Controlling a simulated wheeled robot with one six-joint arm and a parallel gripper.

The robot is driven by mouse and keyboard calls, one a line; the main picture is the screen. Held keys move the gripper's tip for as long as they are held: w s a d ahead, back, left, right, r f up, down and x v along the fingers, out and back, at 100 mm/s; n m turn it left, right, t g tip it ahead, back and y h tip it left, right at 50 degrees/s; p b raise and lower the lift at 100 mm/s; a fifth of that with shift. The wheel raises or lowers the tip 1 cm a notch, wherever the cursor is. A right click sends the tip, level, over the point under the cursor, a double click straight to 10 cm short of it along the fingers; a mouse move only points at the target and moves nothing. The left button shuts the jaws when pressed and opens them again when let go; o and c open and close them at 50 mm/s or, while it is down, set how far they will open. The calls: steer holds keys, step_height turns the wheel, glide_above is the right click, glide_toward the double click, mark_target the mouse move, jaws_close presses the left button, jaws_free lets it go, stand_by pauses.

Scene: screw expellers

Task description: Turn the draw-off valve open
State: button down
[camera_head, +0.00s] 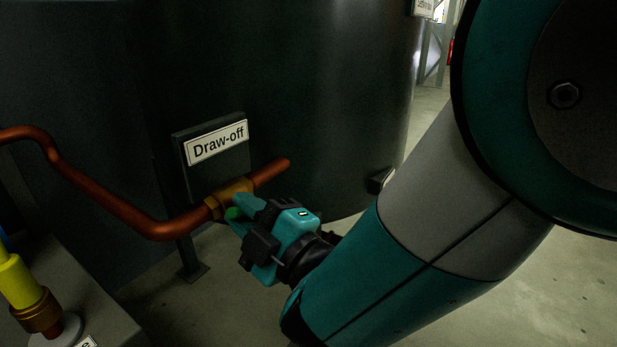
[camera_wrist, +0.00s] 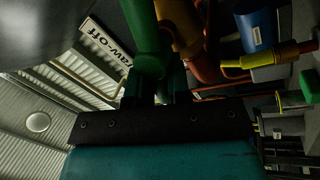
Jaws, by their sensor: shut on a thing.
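The draw-off valve has a brass body (camera_head: 232,196) on a copper pipe, just below the white "Draw-off" sign (camera_head: 216,143). Its green handle (camera_head: 234,214) shows only as a small patch at my gripper's fingertips in the head view. In the wrist view the green handle (camera_wrist: 146,35) runs down from the top edge to between the fingers, beside the brass body (camera_wrist: 180,22). My gripper (camera_head: 243,208) is shut on the handle; its dark fingers show in the wrist view (camera_wrist: 155,88). The handle's exact angle to the pipe is hard to tell.
The copper pipe (camera_head: 120,205) bends away to the left. A large dark tank (camera_head: 330,90) stands behind the valve. A yellow-handled valve (camera_head: 20,283) stands on a grey block at lower left. Bare floor (camera_head: 215,310) lies below my gripper.

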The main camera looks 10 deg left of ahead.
steer(key=n, duration=0.3)
steer(key=f+n+g+p, duration=0.1)
steer(key=n, duration=0.2)
steer(key=shift+d+f+g+y, duration=0.1)
steer(key=shift+f+g+y, duration=0.1)
steer(key=shift+g+y, duration=0.15)
steer(key=shift+w+n+y, duration=0.1)
steer(key=shift+n+y, duration=0.15)
steer(key=shift+n, duration=0.25)
steer(key=c, duration=1.1)
jaws_free()
steer(key=shift+r+g, duration=0.1)
steer(key=shift+g, duration=0.15)
steer(key=shift+s, duration=0.2)
